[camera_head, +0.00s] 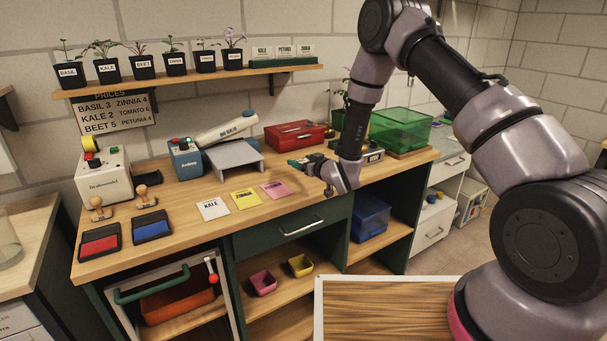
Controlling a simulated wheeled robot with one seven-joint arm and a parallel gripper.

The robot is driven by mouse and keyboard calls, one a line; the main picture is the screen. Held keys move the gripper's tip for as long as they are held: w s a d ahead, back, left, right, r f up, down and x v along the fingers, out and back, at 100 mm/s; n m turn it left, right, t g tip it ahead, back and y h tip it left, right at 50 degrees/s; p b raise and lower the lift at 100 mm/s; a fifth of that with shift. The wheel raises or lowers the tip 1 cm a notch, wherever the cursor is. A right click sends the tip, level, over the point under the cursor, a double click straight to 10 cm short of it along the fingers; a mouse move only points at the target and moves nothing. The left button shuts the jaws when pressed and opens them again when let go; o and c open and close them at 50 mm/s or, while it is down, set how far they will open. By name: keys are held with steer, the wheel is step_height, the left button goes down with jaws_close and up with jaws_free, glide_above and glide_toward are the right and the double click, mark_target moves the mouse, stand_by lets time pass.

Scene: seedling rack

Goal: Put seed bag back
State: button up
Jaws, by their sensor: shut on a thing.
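My gripper (322,172) is low over the right half of the workbench, just behind the pink card. It is shut on a small, flat, green and pale thing (300,162), which looks like the seed bag. The fingers and wrist hide part of it, and I cannot read a label. I cannot tell whether it touches the bench top. Three pale green seed bags, labelled Kale (262,52), Petunia (284,51) and a third (305,50), stand in a row at the right end of the wall shelf (200,81).
Potted seedlings (107,69) fill the shelf's left part. On the bench are Kale (212,209), yellow (246,200) and pink (275,190) cards, a grey stand (234,155), a red box (294,134) and a green bin (401,129). Stamps and ink pads (100,242) stand left.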

mark_target(302, 179)
steer(key=shift+f, duration=2.4)
steer(key=shift+f, duration=0.15)
steer(key=o, duration=1.2)
